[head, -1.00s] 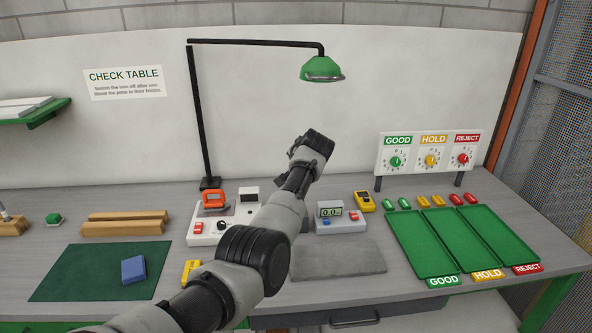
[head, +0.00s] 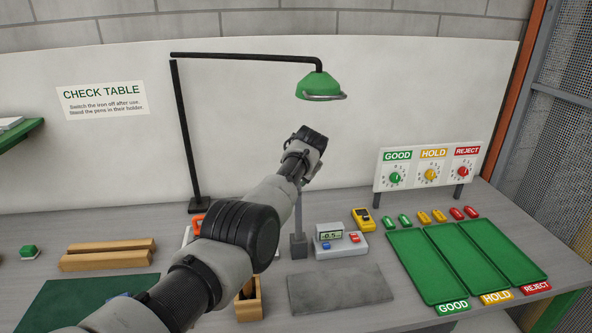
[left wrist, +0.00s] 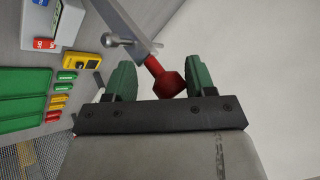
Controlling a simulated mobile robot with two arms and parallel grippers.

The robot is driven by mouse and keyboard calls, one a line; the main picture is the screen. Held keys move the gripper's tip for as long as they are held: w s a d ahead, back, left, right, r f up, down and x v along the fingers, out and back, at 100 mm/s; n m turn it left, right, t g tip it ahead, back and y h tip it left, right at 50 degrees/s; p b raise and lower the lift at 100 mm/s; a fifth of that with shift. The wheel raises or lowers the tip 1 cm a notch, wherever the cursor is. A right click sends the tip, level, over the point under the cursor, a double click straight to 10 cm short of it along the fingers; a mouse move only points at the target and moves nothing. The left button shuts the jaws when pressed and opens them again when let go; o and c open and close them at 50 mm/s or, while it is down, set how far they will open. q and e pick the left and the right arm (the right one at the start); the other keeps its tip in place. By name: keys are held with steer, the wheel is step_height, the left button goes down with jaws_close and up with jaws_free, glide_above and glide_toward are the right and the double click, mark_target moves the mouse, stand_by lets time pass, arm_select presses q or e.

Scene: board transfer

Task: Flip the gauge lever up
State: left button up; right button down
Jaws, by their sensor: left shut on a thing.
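The gauge lever's red knob (left wrist: 166,82) sits between the green fingers of my left gripper (left wrist: 160,72) in the left wrist view. The red shaft joins a flat grey metal piece with a screw beside it. My left gripper is shut on this lever. In the head view my left arm crosses the middle and hides the fingers and lever. The gauge stand's post and dark base (head: 298,246) show below my wrist. Beside it the grey readout box (head: 341,245) shows what looks like -0.5. My right gripper is not in view.
A grey mat (head: 340,292) lies in front of the readout box. A yellow meter (head: 363,219) and green trays (head: 425,268) lie to the right. A green lamp (head: 321,87) hangs above. Wooden blocks (head: 108,255) lie at left.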

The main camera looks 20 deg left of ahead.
arm_select(q)
steer(key=shift+s+a+f, duration=0.1)
steer(key=shift+a+f, duration=0.1)
steer(key=shift+f, duration=0.25)
steer(key=o, duration=0.9)
steer(key=shift+f, duration=0.1)
steer(key=shift+w+f, duration=0.1)
steer(key=shift+w, duration=0.3)
steer(key=shift+r, duration=0.2)
steer(key=shift+d+r, duration=0.15)
steer(key=shift+r, duration=0.5)
steer(key=shift+d+b+v, duration=0.15)
steer(key=shift+b+v, duration=0.35)
steer(key=shift+v, duration=1.95)
steer(key=shift+d+b+v, duration=0.15)
steer(key=shift+b+v, duration=0.3)
steer(key=shift+v, duration=1.95)
steer(key=shift+s+f, duration=0.1)
steer(key=shift+f, duration=0.2)
